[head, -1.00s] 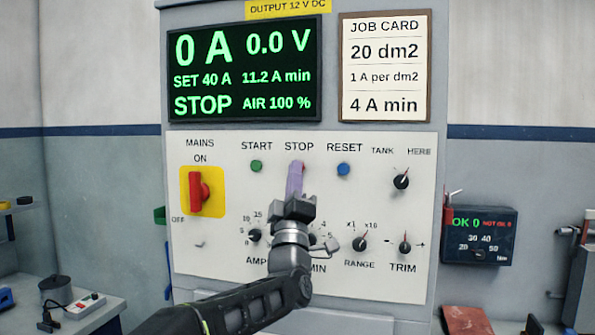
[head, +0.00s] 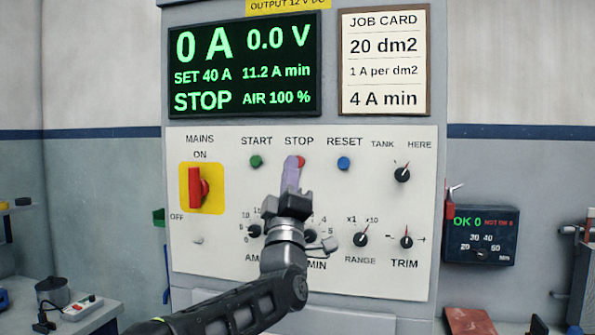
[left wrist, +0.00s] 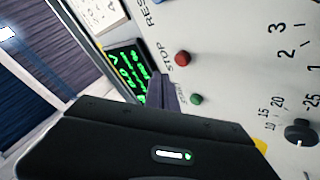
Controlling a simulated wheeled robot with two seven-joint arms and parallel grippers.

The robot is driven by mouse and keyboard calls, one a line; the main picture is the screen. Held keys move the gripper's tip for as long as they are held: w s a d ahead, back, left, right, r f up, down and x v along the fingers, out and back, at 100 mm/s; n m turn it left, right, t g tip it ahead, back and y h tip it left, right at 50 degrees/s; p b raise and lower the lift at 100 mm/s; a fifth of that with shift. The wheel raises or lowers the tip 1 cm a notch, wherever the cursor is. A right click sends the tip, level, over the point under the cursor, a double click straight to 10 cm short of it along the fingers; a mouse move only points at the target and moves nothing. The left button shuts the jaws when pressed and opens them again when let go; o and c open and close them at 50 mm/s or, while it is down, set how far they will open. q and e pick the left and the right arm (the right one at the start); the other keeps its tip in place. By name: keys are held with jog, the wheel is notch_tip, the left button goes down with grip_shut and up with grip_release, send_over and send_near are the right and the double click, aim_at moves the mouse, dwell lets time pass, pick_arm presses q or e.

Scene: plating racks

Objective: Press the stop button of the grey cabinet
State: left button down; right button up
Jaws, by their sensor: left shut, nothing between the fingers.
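The grey cabinet (head: 150,70) carries a white control panel with a row of buttons. The red stop button (head: 301,161) sits under the STOP label, partly hidden behind my left gripper (head: 291,160) in the head view. That gripper is shut and empty, with its purple-grey fingertips just left of the button. In the left wrist view the red stop button (left wrist: 182,58) is fully visible, and the fingertips (left wrist: 160,90) show beside it, apart from it in the picture. The cabinet's display (head: 243,72) reads STOP, 0 A and 0.0 V. My right gripper is not in view.
The green start button (head: 256,161) is to the left and the blue reset button (head: 344,163) to the right. The red mains switch (head: 197,188) is further left. Several knobs, including the range knob (head: 360,240), sit lower on the panel.

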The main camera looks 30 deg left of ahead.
pick_arm(q)
jog(key=s+b, duration=0.1)
jog(key=s+d+b, duration=0.1)
jog(key=shift+s, duration=0.4)
